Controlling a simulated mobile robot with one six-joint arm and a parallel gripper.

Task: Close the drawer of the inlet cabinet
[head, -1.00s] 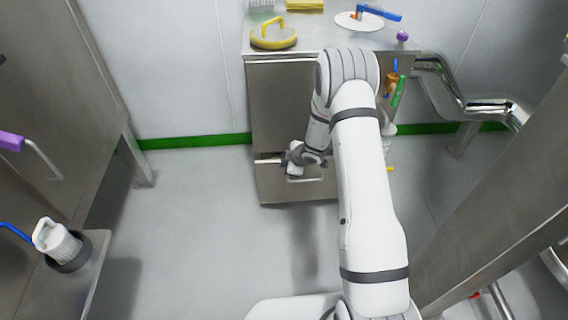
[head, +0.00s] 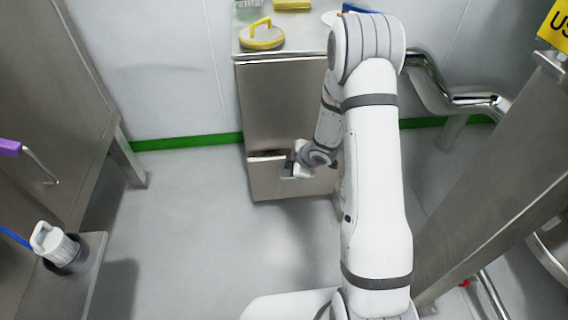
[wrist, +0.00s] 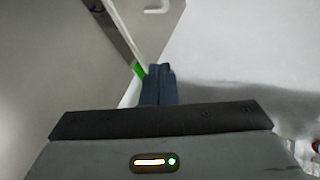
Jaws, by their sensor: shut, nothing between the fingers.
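The inlet cabinet (head: 285,100) is a steel cabinet against the back wall, partly hidden by my arm. Its drawer (head: 270,185) is at the bottom. A narrow dark gap shows along the drawer's top left edge, so it looks slightly open. My gripper (head: 290,171) is at the drawer's front near the top, covering where the handle was seen. I cannot tell whether it touches the front. In the wrist view my gripper's dark fingers (wrist: 159,84) are together with nothing between them.
A yellow-handled round lid (head: 262,38) lies on the cabinet top. A bent steel pipe (head: 470,100) is to the right. A steel bench with a white-capped container (head: 55,242) is at left, and a steel post (head: 500,185) at right. Floor left of the drawer is clear.

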